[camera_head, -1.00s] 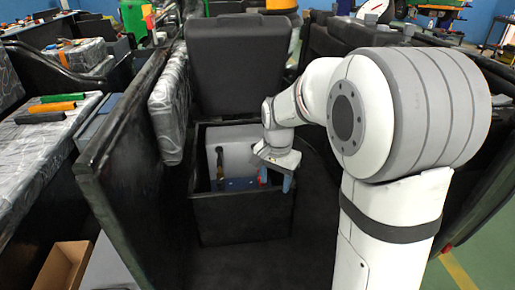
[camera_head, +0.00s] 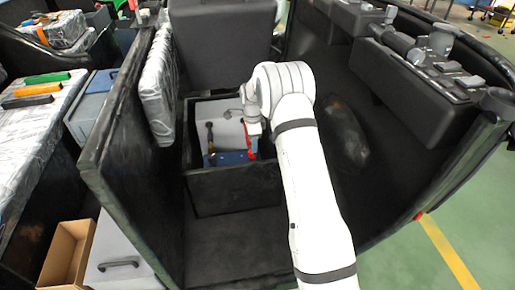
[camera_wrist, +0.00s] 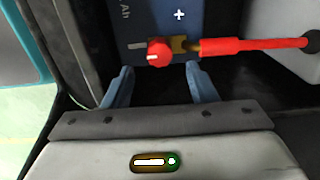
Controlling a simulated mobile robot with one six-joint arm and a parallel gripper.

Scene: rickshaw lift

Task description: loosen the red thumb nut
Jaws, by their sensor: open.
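The red thumb nut (camera_wrist: 158,53) shows in the wrist view, a round red knob with a pale mark. It sits at a brass-coloured terminal on the blue battery (camera_wrist: 215,18), near a white plus sign. A red cable (camera_wrist: 255,44) runs right from the terminal. My gripper (camera_wrist: 159,72) is open, its two blue fingers apart on either side below the nut, with nothing between them. I cannot tell how far the fingertips stand from the nut. In the head view, the battery (camera_head: 228,158) is in the black box, and my wrist hides the nut.
The black box (camera_head: 235,188) has walls around the battery, with a grey block (camera_head: 229,133) behind it. A dark upright panel (camera_head: 120,130) stands left of the box. A black seat back (camera_head: 222,40) rises behind. Dark floor (camera_head: 225,245) lies clear in front.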

